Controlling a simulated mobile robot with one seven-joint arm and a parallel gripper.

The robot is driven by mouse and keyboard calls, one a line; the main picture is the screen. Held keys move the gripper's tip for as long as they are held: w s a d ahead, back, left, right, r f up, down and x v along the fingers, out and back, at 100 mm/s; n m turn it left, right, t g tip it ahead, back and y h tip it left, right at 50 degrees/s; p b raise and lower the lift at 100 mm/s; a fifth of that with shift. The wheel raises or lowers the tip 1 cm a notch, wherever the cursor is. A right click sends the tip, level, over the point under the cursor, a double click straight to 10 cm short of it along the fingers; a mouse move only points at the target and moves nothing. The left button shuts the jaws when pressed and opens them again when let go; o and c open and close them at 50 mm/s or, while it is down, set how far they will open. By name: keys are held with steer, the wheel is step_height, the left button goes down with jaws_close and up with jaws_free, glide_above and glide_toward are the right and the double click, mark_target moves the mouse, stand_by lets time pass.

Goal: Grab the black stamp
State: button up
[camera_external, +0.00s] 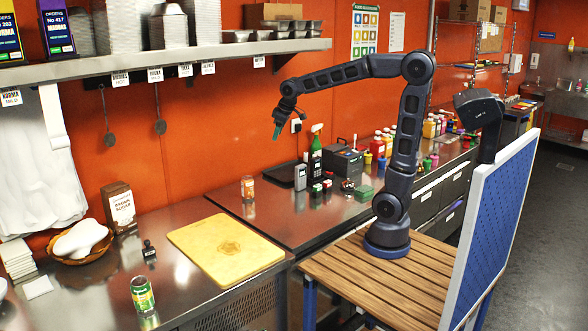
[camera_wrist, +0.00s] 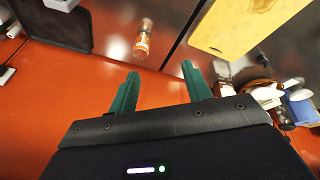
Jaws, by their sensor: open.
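The black stamp (camera_external: 149,250) stands upright on the steel counter, left of the yellow cutting board (camera_external: 226,249). My gripper (camera_external: 277,131) is raised well above the counter near the orange wall, to the right of the stamp and far from it. Its two green fingers show in the wrist view (camera_wrist: 160,92), spread apart with nothing between them. I cannot make out the stamp in the wrist view, where the cutting board (camera_wrist: 245,28) shows at the top right.
A green can (camera_external: 143,294) stands in front of the stamp. A brown sugar box (camera_external: 119,208) and a basket (camera_external: 82,241) are behind and left of it. An orange-labelled jar (camera_external: 248,188) stands behind the board. A steel shelf (camera_external: 200,52) runs along the wall above.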

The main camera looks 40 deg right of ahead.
steer(key=w+a+f+n+y, duration=0.1)
steer(key=w+a+f+n, duration=0.1)
steer(key=w+a, duration=0.35)
steer(key=w+a+f+n, duration=0.1)
steer(key=w+a+f, duration=0.15)
steer(key=a, duration=0.65)
steer(key=n+g+y, duration=0.3)
steer(key=n+g, duration=0.1)
steer(key=n, duration=0.3)
glide_toward(148, 248)
steer(key=shift+w+d+x, duration=0.1)
steer(key=shift+d+x, duration=0.05)
steer(key=shift+x, duration=1.4)
steer(key=shift+w+d+x, duration=0.1)
steer(key=shift+x, duration=1.4)
steer(key=shift+w+d+x, duration=0.1)
steer(key=shift+d+x, duration=0.05)
steer(key=shift+x, duration=1.4)
steer(key=shift+f, duration=0.15)
jaws_close()
